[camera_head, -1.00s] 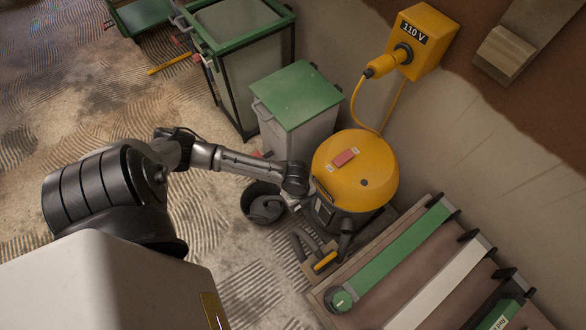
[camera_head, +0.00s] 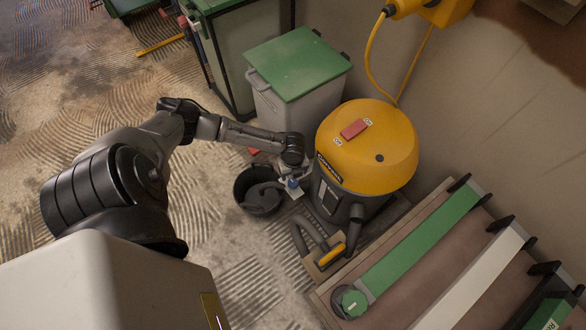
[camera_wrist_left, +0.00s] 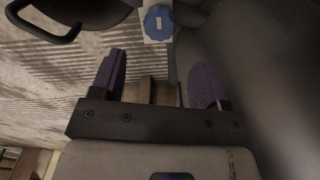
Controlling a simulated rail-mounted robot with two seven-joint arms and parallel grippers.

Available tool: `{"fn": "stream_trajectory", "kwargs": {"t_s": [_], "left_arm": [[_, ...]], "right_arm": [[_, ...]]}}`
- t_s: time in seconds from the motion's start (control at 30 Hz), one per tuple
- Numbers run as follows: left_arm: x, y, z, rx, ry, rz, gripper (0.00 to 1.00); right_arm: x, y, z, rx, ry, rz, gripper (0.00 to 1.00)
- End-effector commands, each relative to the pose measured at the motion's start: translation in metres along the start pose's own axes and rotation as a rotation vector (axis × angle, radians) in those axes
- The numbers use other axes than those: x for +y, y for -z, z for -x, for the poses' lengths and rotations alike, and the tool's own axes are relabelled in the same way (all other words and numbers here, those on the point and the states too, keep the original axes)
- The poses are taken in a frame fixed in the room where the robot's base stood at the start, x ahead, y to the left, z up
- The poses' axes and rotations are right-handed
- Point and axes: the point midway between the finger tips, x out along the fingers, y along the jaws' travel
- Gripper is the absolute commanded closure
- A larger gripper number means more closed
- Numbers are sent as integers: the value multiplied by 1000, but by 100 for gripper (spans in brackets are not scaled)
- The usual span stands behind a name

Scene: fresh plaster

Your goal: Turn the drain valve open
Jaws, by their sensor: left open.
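The drain valve's blue knob (camera_wrist_left: 158,22) shows at the top middle of the left wrist view, with a small white mark on its face and a pale plate around it. In the head view the blue knob (camera_head: 293,184) is a small spot low on the near side of the yellow vacuum (camera_head: 367,147). My left gripper (camera_wrist_left: 158,80) is open, with its purple-padded fingers apart and nothing between them. The knob lies ahead of the gap, apart from both fingers. In the head view my wrist hides part of the valve area. My right gripper is not in view.
A black bucket (camera_head: 244,193) stands just left of the valve; its handle shows in the wrist view. A grey bin with a green lid (camera_head: 297,62) is behind. A hose with a yellow-handled nozzle (camera_head: 331,256) and a rack of long boards (camera_head: 420,240) lie in front and right.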

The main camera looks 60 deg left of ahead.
Motion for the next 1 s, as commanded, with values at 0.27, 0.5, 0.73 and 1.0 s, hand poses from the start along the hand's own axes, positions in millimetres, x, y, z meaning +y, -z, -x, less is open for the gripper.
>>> {"fn": "stream_trajectory", "kwargs": {"t_s": [0.27,0.5,0.73,1.0], "left_arm": [[0,1,-58,1,0,1,31],[0,1,-86,1,0,0,31],[0,1,-96,0,0,0,31],[0,1,-96,0,0,0,31]], "right_arm": [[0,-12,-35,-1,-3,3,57],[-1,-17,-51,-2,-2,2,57],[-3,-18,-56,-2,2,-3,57],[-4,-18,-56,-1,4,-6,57]]}}
